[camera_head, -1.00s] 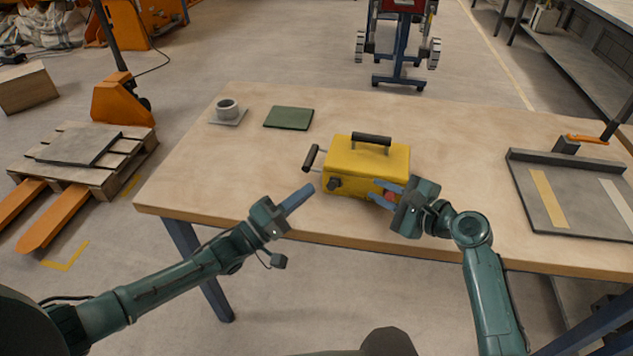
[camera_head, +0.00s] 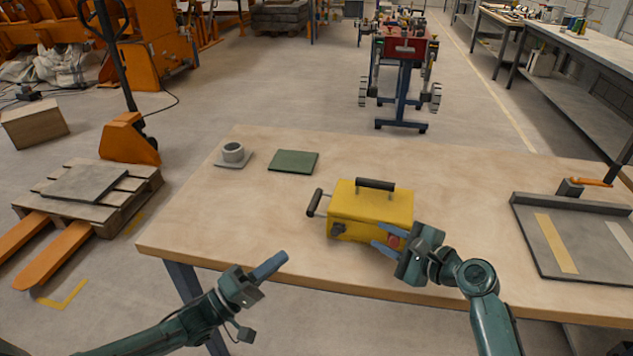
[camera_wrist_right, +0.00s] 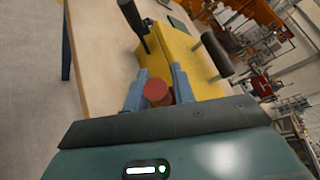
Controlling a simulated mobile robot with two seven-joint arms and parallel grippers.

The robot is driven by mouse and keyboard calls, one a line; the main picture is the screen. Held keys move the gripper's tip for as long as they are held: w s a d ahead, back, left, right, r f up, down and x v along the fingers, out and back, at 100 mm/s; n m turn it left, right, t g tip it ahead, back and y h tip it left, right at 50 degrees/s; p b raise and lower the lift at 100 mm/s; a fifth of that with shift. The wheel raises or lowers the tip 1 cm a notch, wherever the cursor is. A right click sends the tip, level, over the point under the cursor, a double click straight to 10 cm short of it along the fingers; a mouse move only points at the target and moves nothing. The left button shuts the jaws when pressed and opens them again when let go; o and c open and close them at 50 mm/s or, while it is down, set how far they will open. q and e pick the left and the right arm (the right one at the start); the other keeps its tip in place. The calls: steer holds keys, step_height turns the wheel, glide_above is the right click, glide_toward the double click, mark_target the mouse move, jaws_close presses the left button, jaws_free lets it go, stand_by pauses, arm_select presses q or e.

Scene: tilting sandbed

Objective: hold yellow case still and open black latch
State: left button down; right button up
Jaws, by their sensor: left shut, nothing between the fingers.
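The yellow case (camera_head: 372,206) stands on the workbench, with a dark top handle (camera_head: 375,184) and a dark side handle (camera_head: 314,202). The black latch (camera_head: 338,229) appears as a dark knob low on its front left. A red round knob (camera_head: 394,242) is low on its front right. My right gripper (camera_head: 382,236) has its blue fingers apart, one on each side of the red knob; the wrist view shows the knob (camera_wrist_right: 156,92) between them. Contact with the knob is unclear.
A grey cup on a plate (camera_head: 233,154) and a green mat (camera_head: 294,161) lie at the back left of the workbench (camera_head: 205,215). A grey tray-like fixture with an orange lever (camera_head: 575,240) fills the right end. The bench left of the case is clear.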

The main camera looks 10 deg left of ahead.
steer(key=o, duration=0.3)
steer(key=shift+o, duration=0.2)
